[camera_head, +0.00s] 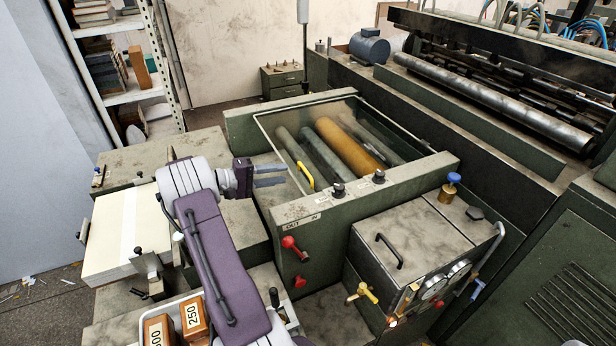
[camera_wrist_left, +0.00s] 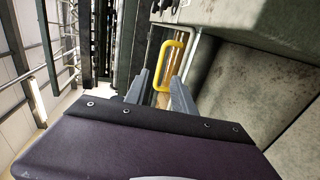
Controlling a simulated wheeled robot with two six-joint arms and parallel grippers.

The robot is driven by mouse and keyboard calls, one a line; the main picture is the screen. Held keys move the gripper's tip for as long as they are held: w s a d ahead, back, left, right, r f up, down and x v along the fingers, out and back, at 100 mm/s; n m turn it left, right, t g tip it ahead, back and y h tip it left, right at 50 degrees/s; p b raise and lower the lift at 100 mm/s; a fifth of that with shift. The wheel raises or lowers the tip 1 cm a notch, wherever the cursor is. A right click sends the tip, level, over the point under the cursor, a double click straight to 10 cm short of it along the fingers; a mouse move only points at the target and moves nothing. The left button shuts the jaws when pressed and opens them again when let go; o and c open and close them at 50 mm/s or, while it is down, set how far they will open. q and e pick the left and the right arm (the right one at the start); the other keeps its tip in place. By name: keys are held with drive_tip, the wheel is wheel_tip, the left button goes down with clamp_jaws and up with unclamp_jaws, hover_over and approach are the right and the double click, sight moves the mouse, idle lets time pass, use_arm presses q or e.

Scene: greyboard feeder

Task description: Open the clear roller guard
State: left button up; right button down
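The clear roller guard (camera_head: 343,143) lies closed over the rollers in the green machine frame, in the middle of the head view. Its yellow handle (camera_head: 306,175) stands at the guard's near left edge. My left gripper (camera_head: 286,175) is open and empty, just left of the handle and pointing toward it. In the left wrist view the yellow handle (camera_wrist_left: 168,66) appears ahead, between the lines of the two spread fingers (camera_wrist_left: 160,90), with no visible contact. My right gripper is not in view.
Red knobs (camera_head: 290,243) stick out of the machine's front. A metal box with a black handle (camera_head: 389,251) stands to the right. A stack of pale board (camera_head: 125,232) lies left of my arm. Wooden blocks (camera_head: 193,314) sit in a tray at the bottom.

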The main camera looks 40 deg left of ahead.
sight(306, 171)
use_arm(q)
drive_tip(key=p+x, duration=0.2)
drive_tip(key=x, duration=0.7)
drive_tip(key=shift+w+d, duration=0.1)
drive_tip(key=shift+w, duration=0.05)
clamp_jaws()
idle(1.1)
